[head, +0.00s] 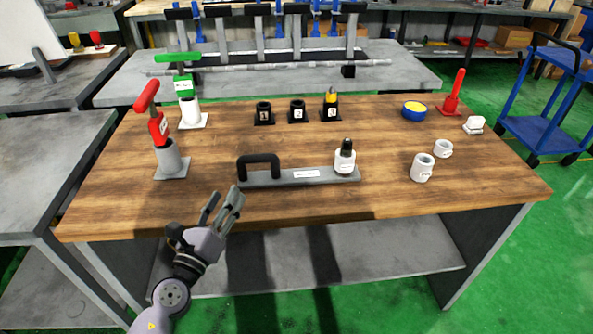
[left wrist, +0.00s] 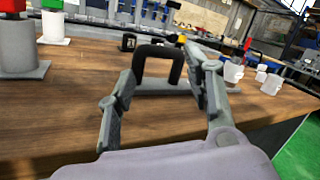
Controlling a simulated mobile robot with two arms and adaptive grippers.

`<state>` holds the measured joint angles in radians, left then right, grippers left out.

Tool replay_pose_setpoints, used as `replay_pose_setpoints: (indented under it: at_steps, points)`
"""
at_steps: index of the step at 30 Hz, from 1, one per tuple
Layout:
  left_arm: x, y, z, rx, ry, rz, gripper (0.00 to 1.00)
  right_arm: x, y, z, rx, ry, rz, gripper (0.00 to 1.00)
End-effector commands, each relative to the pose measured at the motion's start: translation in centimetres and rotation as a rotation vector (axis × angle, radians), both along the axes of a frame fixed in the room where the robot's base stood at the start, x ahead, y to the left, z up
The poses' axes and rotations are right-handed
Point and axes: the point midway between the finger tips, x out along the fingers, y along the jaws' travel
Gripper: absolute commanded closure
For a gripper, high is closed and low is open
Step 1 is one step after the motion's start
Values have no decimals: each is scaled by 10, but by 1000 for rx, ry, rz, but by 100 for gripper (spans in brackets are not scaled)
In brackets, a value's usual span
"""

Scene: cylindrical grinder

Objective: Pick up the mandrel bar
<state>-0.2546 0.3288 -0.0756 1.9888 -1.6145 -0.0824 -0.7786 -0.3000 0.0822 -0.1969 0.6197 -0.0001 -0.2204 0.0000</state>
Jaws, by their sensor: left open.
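The mandrel bar appears to be the flat grey bar (head: 315,176) lying on the wooden table, with a black handle (head: 258,160) at its left end. A white cylinder with a dark top (head: 345,160) stands at its right end. My left gripper (head: 226,196) is open and empty, at the table's front edge, just front-left of the handle. In the left wrist view, the black handle (left wrist: 158,54) shows between the spread fingers, beyond their tips. The grey bar (left wrist: 168,85) is partly hidden by the right finger there. My right gripper is not in view.
A red-handled tool on a grey base (head: 172,165) and a green-handled one (head: 192,115) stand to the left. Several black holders (head: 298,112) stand behind the bar. White cups (head: 422,168) stand to the right. The wooden table (head: 230,205) is clear in front of the bar.

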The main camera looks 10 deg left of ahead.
Motion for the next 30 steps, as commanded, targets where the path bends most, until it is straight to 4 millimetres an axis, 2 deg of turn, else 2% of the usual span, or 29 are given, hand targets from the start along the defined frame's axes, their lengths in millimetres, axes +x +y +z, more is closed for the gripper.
replay_pose_setpoints:
  at_steps: [1, 3, 8, 11, 24, 30]
  points:
    - [5, -8, -7, 133, 7, -41, 53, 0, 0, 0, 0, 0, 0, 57]
    - [9, -16, -20, 290, 21, -90, 53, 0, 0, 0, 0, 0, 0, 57]
    - [15, -24, -36, 467, 41, -145, 53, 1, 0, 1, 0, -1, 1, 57]
    - [28, -29, -37, 486, 43, -152, 53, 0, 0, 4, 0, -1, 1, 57]
    - [114, -56, -38, 481, 44, -151, 53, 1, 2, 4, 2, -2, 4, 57]
    - [129, -61, -38, 481, 44, -151, 53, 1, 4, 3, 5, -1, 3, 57]
